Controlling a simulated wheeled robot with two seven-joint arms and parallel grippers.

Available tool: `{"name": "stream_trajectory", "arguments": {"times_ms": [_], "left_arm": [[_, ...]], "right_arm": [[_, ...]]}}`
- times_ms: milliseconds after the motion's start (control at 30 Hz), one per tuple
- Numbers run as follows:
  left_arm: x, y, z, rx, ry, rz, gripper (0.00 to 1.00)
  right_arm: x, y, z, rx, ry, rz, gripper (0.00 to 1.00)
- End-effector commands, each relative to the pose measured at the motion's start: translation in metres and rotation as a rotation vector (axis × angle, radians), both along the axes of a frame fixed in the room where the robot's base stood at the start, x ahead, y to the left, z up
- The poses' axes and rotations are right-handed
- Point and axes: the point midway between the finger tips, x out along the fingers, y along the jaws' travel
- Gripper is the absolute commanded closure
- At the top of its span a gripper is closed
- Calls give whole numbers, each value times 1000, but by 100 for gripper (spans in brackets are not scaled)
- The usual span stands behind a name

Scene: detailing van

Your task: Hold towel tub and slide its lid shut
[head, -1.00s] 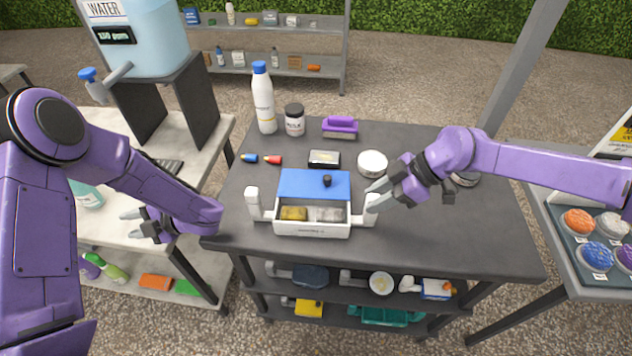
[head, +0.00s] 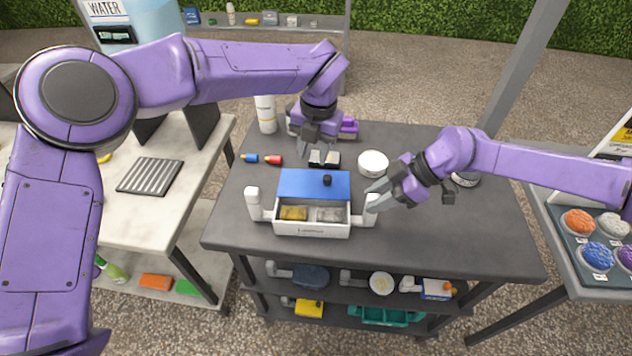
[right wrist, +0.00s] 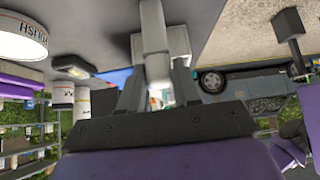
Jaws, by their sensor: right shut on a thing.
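The towel tub (head: 312,232) is a white box on the dark table, with a white handle at each side. Its blue lid (head: 300,184) with a black knob (head: 327,180) covers the back part. The front is uncovered and shows a yellow item (head: 293,213) and a grey item (head: 330,214). My right gripper (head: 374,193) is shut on the tub's right handle (head: 371,204); the right wrist view shows the white handle (right wrist: 154,45) between its fingers. My left gripper (head: 321,153) is open, empty, in the air behind the lid, fingers pointing down.
Behind the tub are a dark block (head: 324,160), a round white tin (head: 373,163), a purple brush (head: 349,128) and a white bottle (head: 266,115). Blue (head: 250,157) and red (head: 273,160) small items lie left.

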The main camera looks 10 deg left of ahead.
Motion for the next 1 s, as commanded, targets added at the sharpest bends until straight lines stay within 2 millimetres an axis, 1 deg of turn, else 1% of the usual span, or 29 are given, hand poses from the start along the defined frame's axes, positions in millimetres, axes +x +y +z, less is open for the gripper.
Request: {"name": "stream_trajectory", "arguments": {"times_ms": [33,100,200,267,600,700,833,1000], "left_arm": [[-3,-13,4,-33,5,-6,60],[-6,-26,9,-66,13,-12,60],[-9,-34,10,-88,19,-15,60],[-9,-35,6,-90,20,-15,60],[-9,-34,-43,-89,21,-14,60],[-9,-34,-52,-90,21,-14,60],[-8,-34,-57,-88,18,-14,60],[-8,-34,-58,-88,18,-14,60]], "right_arm": [[-1,-2,-5,-6,7,-1,100],[-1,-2,-5,-6,6,-1,100],[-1,-2,-5,-6,6,-1,100],[-1,-2,-5,-6,6,-1,100],[0,-2,-5,-6,5,-2,100],[0,-2,-5,-6,5,-2,100],[0,-2,-5,-6,4,-3,100],[0,-2,-5,-6,4,-3,100]]}}
